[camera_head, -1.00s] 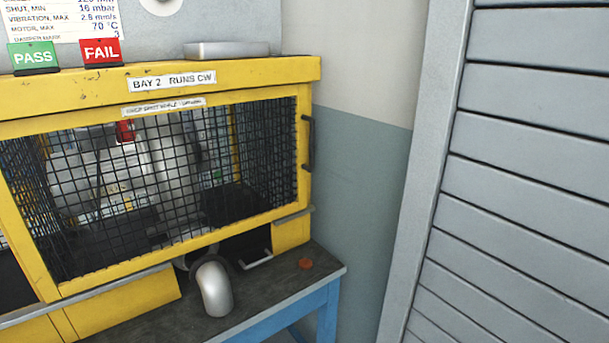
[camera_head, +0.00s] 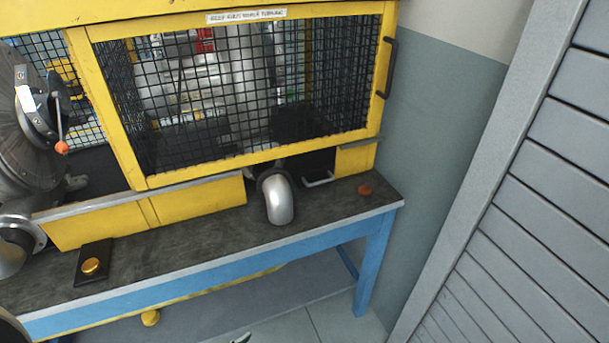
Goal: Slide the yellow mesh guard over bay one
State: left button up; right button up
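The yellow mesh guard (camera_head: 137,165) has a yellow frame and black wire mesh, and it stands over the right-hand bay. A dark upright handle (camera_head: 388,68) is on its right end. Grey and white machinery shows through the mesh, partly hidden by it. The left-hand bay, at the left edge, is not covered by this guard; a dark round blower (camera_head: 30,120) with a lever ending in an orange knob (camera_head: 61,147) shows there. Neither gripper can be made out in the head view.
A silver pipe elbow (camera_head: 279,200) sticks out below the guard over the dark bench top (camera_head: 190,234). A black pad with an amber button (camera_head: 91,266) and a small orange-red piece (camera_head: 365,190) are on the bench. A grey slatted shutter (camera_head: 530,240) stands at the right.

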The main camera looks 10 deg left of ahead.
aim_at(82, 37)
jog(key=k+l+z, duration=0.1)
jog(key=l+z, duration=0.25)
jog(key=z, duration=0.15)
jog(key=k+l+z, duration=0.1)
jog(key=l+z, duration=0.4)
jog(key=j, duration=0.1)
